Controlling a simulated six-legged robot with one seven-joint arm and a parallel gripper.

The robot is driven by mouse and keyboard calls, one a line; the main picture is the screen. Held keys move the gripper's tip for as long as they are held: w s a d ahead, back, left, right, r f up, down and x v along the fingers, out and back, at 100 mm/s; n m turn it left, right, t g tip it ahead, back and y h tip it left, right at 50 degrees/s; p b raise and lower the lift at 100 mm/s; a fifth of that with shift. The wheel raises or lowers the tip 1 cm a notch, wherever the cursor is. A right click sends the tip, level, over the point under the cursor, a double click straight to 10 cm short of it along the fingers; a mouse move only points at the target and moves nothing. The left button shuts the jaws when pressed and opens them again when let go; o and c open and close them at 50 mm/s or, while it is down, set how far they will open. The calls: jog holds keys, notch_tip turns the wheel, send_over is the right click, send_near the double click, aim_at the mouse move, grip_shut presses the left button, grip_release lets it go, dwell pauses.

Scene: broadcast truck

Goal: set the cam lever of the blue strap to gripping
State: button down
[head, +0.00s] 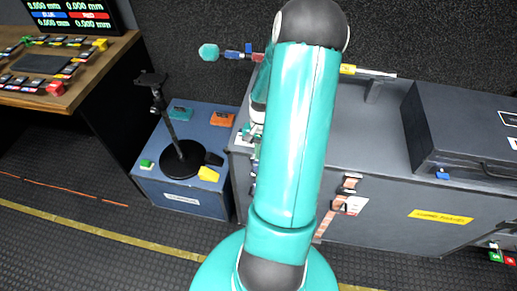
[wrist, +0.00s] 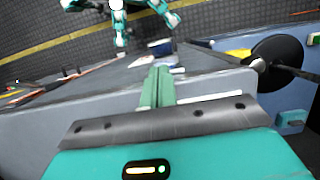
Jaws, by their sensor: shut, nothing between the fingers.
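My gripper (wrist: 162,72) is shut and empty in the wrist view, its two green fingers together. A small dark blue piece (wrist: 160,46) with a pale part beside it shows just beyond the fingertips on the grey case's front; it looks like the blue strap's hardware. I cannot tell whether the fingers touch it. In the head view, my teal arm covers most of this area, and only a sliver of bluish strap parts (head: 254,166) shows at its left edge. The cam lever's position cannot be made out.
The grey case (head: 400,205) carries an orange-brown strap (head: 347,190) with a white tag and a dark box (head: 465,130) on top. Left of it, a blue box (head: 185,203) bears a black stand (head: 181,160) and small blocks. A console (head: 110,60) stands far left; dark floor lies in front.

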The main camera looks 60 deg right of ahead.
jog(key=x, duration=0.6)
jog(key=shift+f, duration=0.1)
jog(key=shift+w, duration=0.1)
